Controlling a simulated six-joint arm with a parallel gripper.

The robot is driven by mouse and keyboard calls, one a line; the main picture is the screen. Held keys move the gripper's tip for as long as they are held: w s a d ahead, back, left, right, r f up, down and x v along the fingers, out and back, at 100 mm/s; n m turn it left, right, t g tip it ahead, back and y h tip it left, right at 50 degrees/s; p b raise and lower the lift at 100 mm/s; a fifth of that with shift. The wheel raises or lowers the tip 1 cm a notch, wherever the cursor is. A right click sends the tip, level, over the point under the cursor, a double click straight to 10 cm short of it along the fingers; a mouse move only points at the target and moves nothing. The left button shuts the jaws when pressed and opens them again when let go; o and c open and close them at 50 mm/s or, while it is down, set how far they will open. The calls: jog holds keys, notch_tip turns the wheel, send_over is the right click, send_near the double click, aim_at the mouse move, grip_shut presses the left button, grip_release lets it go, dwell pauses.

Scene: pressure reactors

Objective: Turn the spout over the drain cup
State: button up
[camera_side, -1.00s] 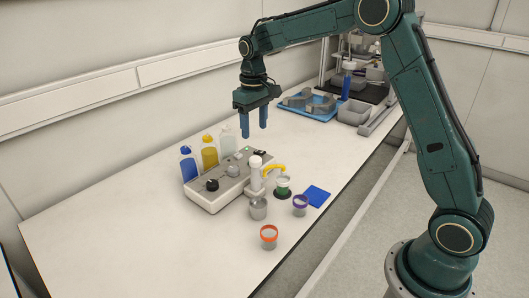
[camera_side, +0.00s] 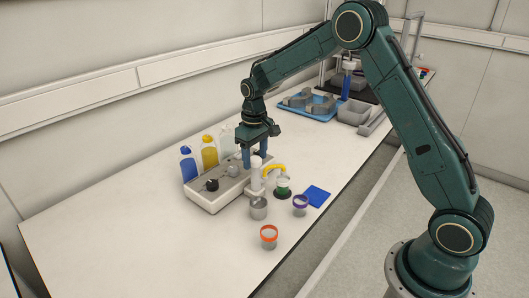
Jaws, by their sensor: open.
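The yellow spout (camera_side: 275,168) curves to the right from the top of a white column (camera_side: 257,180) at the unit's right end. Its outer end is over or close to a green-ringed cup (camera_side: 283,187). A plain grey cup (camera_side: 258,208) stands in front of the column. A purple-ringed cup (camera_side: 300,206) and an orange-ringed cup (camera_side: 269,238) stand farther forward. No label shows which one is the drain cup. My gripper (camera_side: 255,162) is open, blue fingers pointing down, at the column's top. I cannot tell whether they touch it.
The grey-white unit (camera_side: 215,200) carries a black knob (camera_side: 211,185). A blue bottle (camera_side: 188,165) and a yellow bottle (camera_side: 209,153) stand behind it, with a pale bottle partly hidden. A blue square (camera_side: 316,195) lies at right. The table's left front is clear.

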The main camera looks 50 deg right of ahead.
grip_shut()
jog(key=shift+m, duration=0.4)
jog(key=m, duration=0.3)
jog(key=shift+m, duration=0.3)
jog(key=m, duration=0.4)
jog(key=shift+m, duration=0.3)
jog(key=m, duration=0.8)
jog(key=shift+r+m, duration=0.1)
jog(key=shift+m, duration=0.3)
